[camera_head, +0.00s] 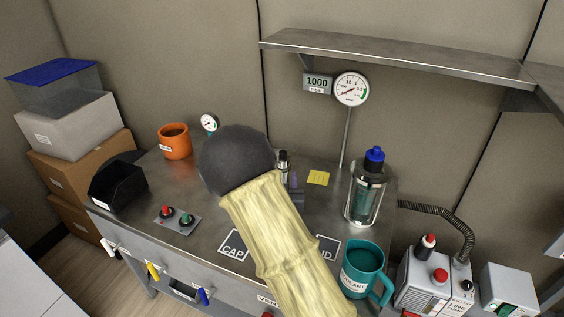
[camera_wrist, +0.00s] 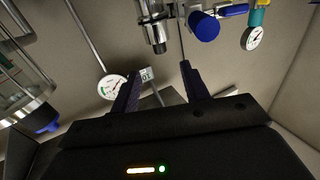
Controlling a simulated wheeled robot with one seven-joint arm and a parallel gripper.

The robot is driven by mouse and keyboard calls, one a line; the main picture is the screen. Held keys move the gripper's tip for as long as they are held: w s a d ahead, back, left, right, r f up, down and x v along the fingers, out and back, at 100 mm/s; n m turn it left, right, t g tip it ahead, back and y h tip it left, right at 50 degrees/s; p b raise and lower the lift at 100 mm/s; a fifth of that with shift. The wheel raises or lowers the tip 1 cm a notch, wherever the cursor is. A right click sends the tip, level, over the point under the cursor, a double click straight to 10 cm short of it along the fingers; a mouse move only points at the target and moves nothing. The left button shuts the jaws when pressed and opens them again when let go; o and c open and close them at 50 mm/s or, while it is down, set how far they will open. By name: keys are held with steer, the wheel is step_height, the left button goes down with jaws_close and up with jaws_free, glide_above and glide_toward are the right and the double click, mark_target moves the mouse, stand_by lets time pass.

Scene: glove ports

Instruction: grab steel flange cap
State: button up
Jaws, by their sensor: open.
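My gripper (camera_wrist: 160,76) shows in the wrist view with two dark fingers apart and nothing between them. A shiny steel cylindrical fitting (camera_wrist: 156,32) is beyond the fingertips at the top of that view, apart from them; I cannot tell whether the flange cap is part of it. A blue round end (camera_wrist: 203,26) is beside it. In the head view a small steel-and-dark upright piece (camera_head: 283,160) shows behind my arm. My dark rounded wrist and yellow sleeve hide the table's middle and the gripper there. A CAP label (camera_head: 233,246) is on the table.
A clear bottle with blue top (camera_head: 367,190) and a teal mug (camera_head: 362,268) stand at right. An orange mug (camera_head: 175,142), black bin (camera_head: 118,187) and button plate (camera_head: 178,219) are at left. A gauge (camera_head: 351,89) and shelf (camera_head: 400,57) are behind.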

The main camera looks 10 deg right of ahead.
mark_target(283, 156)
steer(key=shift+w+d+p, duration=0.15)
steer(key=shift+w+d, duration=0.05)
steer(key=shift+w, duration=0.95)
steer(key=shift+w+d+p, duration=0.15)
steer(key=shift+w+d, duration=0.1)
steer(key=shift+w, duration=0.85)
steer(key=shift+w+d+p, duration=0.15)
steer(key=shift+w+d, duration=0.05)
steer(key=shift+w, duration=0.95)
steer(key=shift+w, duration=0.1)
steer(key=shift+w+d, duration=0.15)
steer(key=shift+w, duration=0.1)
steer(key=w, duration=0.2)
steer(key=w+d+p, duration=0.1)
steer(key=w, duration=0.1)
steer(key=shift+w+r, duration=0.15)
steer(key=shift+w, duration=0.1)
steer(key=shift+s+a, duration=0.15)
steer(key=shift+a, duration=0.05)
steer(key=shift+d, duration=0.1)
jaws_close()
